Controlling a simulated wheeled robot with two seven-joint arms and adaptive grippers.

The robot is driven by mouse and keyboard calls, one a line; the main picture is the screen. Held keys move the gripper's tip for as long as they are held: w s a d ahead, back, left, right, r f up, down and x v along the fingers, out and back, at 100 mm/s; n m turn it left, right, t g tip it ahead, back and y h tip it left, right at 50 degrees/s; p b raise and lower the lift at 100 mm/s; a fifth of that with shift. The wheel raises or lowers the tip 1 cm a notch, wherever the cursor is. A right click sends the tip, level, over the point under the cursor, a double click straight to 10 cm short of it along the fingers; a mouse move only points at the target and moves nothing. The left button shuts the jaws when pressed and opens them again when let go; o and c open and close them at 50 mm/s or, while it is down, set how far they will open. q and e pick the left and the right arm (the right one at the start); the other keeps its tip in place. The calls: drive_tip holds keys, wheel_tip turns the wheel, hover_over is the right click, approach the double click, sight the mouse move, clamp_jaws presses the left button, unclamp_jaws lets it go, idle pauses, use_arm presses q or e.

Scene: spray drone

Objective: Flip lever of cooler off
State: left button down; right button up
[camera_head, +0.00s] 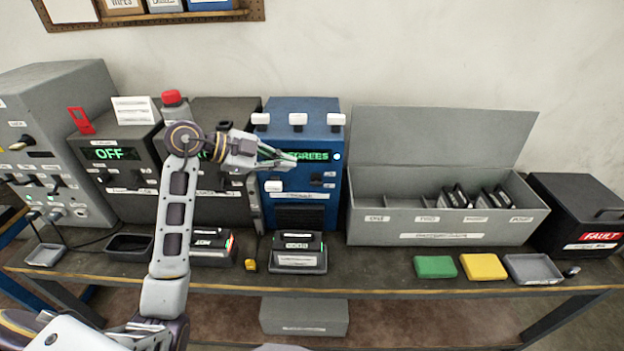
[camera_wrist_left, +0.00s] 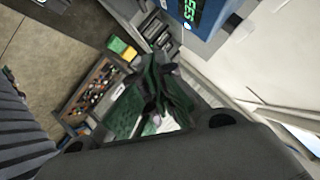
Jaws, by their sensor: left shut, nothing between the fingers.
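The blue unit (camera_head: 306,215), likely the cooler, stands on the bench with a green lit display (camera_head: 312,156) ending in "GREES". Small black switches (camera_head: 316,179) show on its front below the display; I cannot tell which is the lever or how it is set. My left gripper (camera_head: 289,160) is shut and empty, in front of the display's left part and hiding some of it. In the left wrist view, the gripper fingers (camera_wrist_left: 165,90) are together, with the blue unit (camera_wrist_left: 230,18) above them. My right gripper is not in view.
Dark grey units stand left of the blue one; one display (camera_head: 108,154) reads "OFF". An open grey bin (camera_head: 430,227) with black items stands right, beside a black FAULT box (camera_head: 585,215).

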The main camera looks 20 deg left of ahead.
sight(316, 180)
use_arm(q)
drive_tip(key=shift+s+a+f+n+y, duration=0.1)
drive_tip(key=shift+a+f+n+y, duration=0.25)
drive_tip(key=shift+a, duration=0.3)
drive_tip(key=shift+d+f, duration=0.1)
drive_tip(key=shift+d, duration=0.05)
drive_tip(key=a+f+p+x, duration=0.2)
drive_tip(key=x, duration=1)
drive_tip(key=shift+w+f, duration=0.25)
drive_tip(key=shift+w, duration=0.15)
